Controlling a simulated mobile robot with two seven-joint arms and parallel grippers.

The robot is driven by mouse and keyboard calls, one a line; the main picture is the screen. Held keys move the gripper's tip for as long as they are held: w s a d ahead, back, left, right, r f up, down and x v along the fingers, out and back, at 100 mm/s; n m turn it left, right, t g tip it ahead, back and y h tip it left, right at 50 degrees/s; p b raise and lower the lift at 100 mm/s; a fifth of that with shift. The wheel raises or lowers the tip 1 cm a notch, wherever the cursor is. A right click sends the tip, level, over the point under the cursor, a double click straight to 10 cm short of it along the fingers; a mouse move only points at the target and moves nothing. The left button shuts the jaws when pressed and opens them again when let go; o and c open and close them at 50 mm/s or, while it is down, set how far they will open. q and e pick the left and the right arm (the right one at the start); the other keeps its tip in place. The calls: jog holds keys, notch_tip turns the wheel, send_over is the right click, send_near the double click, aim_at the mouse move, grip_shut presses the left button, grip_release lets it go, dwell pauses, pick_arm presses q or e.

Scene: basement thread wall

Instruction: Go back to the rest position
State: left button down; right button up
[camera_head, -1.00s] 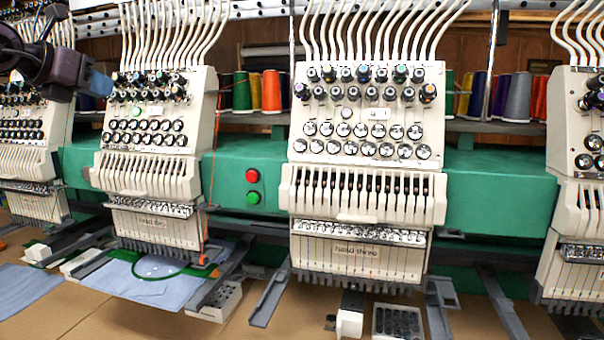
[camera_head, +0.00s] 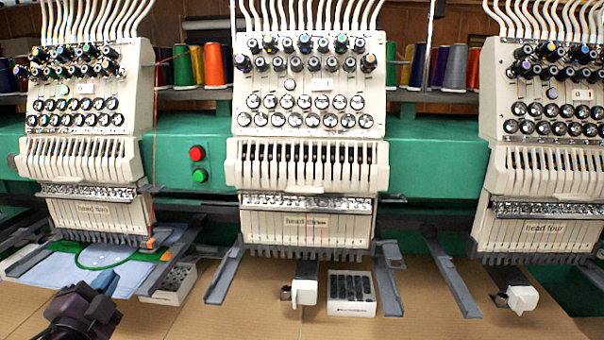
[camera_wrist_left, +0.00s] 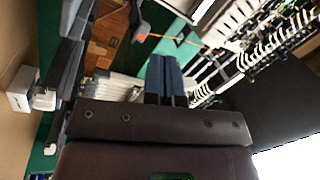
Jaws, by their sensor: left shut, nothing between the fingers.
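My left gripper (camera_head: 104,282) is low at the left of the head view, dark with blue fingertips. It is in front of the hooped light-blue cloth (camera_head: 62,275) under the machine head marked two, and overlaps the cloth's near edge in the picture. In the left wrist view, the blue fingers (camera_wrist_left: 165,78) are together with nothing held between them. I cannot tell whether the gripper touches the cloth or table. My right gripper is in neither view.
Embroidery head three (camera_head: 306,190) stands in the middle and head four (camera_head: 540,190) at right, on a green beam (camera_head: 430,155). Grey arms (camera_head: 225,275) stick out below. A small white box (camera_head: 352,308) lies on the brown table (camera_head: 250,315). Thread cones (camera_head: 214,66) line the back shelf.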

pick_arm(q)
jog(key=s+f+n+g+y, duration=0.4)
jog(key=s+f+n+g, duration=0.5)
jog(key=s+f, duration=0.6)
jog(key=s+d+f+n+g+h, duration=0.2)
jog(key=s+d+f+g, duration=0.2)
jog(key=s, duration=0.4)
jog(key=s+d+f+n+g+h, duration=0.2)
jog(key=s+d+f+g, duration=0.15)
jog(key=s, duration=0.55)
jog(key=w+f+t, duration=0.8)
jog(key=f, duration=0.2)
jog(key=shift+w+a+f+m, duration=0.2)
jog(key=shift+w+f+m, duration=0.1)
jog(key=shift+m, duration=0.1)
jog(key=shift+r, duration=0.1)
